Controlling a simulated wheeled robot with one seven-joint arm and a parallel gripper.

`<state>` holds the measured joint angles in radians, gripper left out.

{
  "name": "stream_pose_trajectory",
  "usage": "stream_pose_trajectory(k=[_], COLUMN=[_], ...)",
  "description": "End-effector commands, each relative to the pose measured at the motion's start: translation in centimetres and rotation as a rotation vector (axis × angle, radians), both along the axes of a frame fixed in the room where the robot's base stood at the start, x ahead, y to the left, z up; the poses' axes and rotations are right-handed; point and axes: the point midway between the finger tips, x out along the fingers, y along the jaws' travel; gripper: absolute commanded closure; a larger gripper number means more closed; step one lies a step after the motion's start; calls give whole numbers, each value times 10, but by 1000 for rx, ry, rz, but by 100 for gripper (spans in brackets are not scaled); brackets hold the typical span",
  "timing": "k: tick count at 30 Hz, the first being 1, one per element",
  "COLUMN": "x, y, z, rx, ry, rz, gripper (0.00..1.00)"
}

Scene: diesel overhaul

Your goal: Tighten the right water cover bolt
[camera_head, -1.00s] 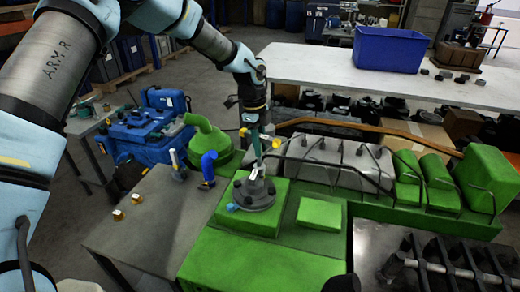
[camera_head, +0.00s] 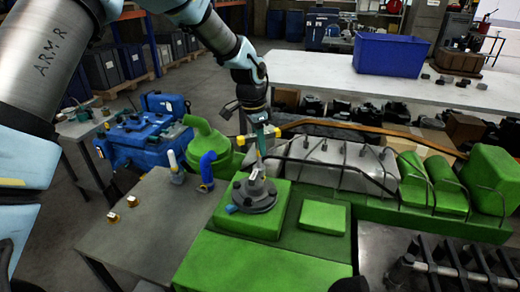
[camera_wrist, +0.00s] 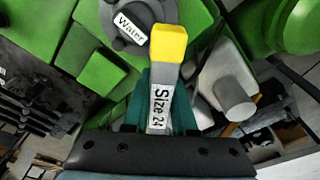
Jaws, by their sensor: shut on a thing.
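My gripper (camera_head: 262,136) is shut on a wrench (camera_wrist: 161,85), a grey bar with a yellow end and a "Size 24" label, between teal fingers in the wrist view. In the head view, yellow parts show on both sides of the fingers. The water cover (camera_head: 255,195) is a grey round flange with bolts on a green block. It also shows in the wrist view (camera_wrist: 128,42), labelled "Water". The gripper is above the far side of the cover, and the wrench appears raised off it. Whether it touches a bolt cannot be told. A blue-grey piece (camera_head: 231,209) is at the cover's left edge.
Grey cylinder covers (camera_head: 342,165) with black lines lie to the right.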

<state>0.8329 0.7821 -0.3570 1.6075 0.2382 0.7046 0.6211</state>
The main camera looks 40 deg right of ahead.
Motion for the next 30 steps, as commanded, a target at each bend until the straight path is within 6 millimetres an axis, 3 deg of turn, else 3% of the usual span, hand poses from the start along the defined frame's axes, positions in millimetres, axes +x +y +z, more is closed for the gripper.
stream_pose_trajectory(k=[30], x=[2], y=[0], z=[0], rx=[-1], ry=[-3], rz=[940], gripper=[100])
